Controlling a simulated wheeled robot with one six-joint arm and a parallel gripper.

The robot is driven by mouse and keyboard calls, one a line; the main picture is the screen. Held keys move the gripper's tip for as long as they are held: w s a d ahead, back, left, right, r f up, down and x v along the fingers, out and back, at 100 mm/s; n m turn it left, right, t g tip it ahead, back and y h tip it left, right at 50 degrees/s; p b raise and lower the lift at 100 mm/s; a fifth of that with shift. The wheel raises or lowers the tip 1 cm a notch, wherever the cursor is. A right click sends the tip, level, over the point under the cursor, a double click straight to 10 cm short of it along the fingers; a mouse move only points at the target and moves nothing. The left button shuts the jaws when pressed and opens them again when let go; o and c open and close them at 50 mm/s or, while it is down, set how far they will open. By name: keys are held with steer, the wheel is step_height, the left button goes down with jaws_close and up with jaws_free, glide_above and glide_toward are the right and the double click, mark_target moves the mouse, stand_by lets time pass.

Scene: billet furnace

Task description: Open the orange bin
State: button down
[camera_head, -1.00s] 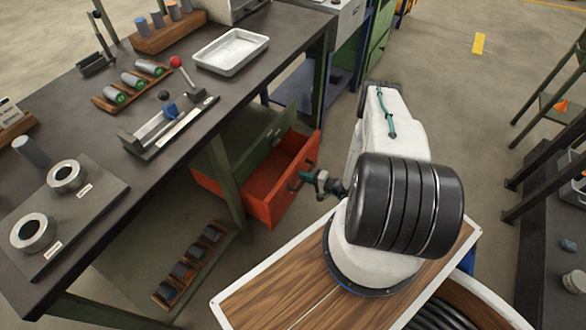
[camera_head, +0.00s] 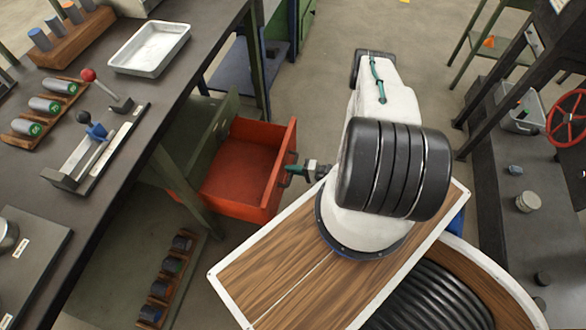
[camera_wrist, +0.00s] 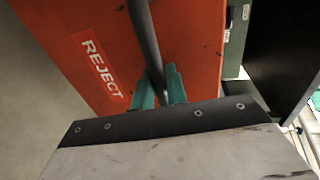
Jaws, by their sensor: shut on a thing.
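The orange bin (camera_head: 240,176) is a drawer under the left workbench. It is pulled well out, and its empty inside shows from above in the head view. Its front (camera_wrist: 165,50) fills much of the wrist view and bears a white "REJECT" label (camera_wrist: 102,66). A dark bar handle (camera_wrist: 147,48) runs across that front. My gripper (camera_wrist: 160,90) has its green fingers on either side of the handle, shut on it. In the head view, my gripper (camera_head: 290,172) is at the bin's right side, where the handle is mostly hidden.
The workbench (camera_head: 185,75) stands at left, with a white tray (camera_head: 150,48), a red-knobbed fixture and racks of cylinders on it. A rack of dark cylinders (camera_head: 168,280) lies below. A bench with a red wheel (camera_head: 568,118) is at right. Open floor lies behind my arm.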

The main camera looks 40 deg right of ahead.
steer(key=c, duration=1.5)
jaws_free()
steer(key=shift+d, duration=0.1)
steer(key=v, duration=0.7)
steer(key=shift+s+d, duration=0.2)
steer(key=shift+s, duration=0.15)
